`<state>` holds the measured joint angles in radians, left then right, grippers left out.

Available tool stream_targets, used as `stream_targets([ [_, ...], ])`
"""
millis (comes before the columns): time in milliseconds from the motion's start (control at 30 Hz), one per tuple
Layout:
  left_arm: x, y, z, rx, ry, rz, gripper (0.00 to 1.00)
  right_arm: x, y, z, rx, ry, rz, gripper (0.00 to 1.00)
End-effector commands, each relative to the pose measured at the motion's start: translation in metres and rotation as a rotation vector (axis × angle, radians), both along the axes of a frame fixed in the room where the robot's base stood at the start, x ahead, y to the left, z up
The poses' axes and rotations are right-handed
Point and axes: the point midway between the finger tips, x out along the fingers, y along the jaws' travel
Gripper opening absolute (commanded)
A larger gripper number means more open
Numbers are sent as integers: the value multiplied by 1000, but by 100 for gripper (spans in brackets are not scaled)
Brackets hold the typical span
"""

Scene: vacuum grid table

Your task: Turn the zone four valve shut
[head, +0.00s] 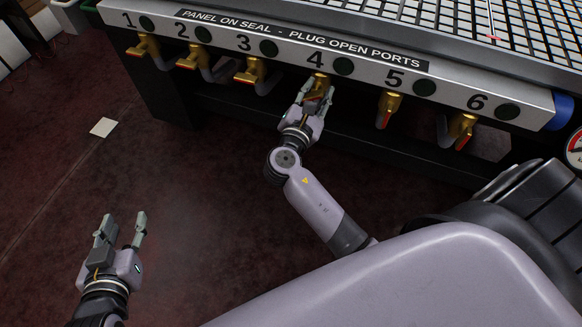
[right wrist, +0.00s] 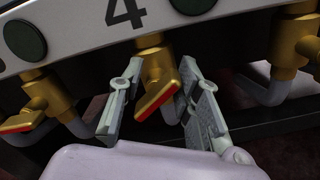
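The zone four valve (head: 319,83) is gold and hangs below the number 4 on the panel edge. In the right wrist view its body (right wrist: 153,62) is in the middle, and its red-edged lever (right wrist: 157,101) slants down to the left. My right gripper (head: 316,94) is at this valve, partly covering it in the head view. In the right wrist view its fingers (right wrist: 158,92) are apart, one on each side of the lever, with gaps visible. My left gripper (head: 123,220) is open and empty over the floor at lower left.
Valves one (head: 144,47), two (head: 191,58) and three (head: 251,72) are to the left; valves five (head: 388,108) and six (head: 461,128) are to the right. The grid table top (head: 440,20) is above. A pale square (head: 103,127) lies on the open dark red floor.

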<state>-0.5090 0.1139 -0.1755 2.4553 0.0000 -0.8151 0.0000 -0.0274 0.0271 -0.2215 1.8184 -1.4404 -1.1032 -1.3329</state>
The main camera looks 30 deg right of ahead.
Motion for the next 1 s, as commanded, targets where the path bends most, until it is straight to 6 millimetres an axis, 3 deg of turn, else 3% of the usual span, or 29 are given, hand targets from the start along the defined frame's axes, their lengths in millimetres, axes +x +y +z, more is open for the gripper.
stream_targets([
  [400, 0, 0, -9, 0, 0, 0, 40, 6, 5, 0, -309, 362, 3, 30],
  [1000, 0, 0, 9, 0, 0, 0, 40, -74, 98, 1, -308, 368, 3, 30],
])
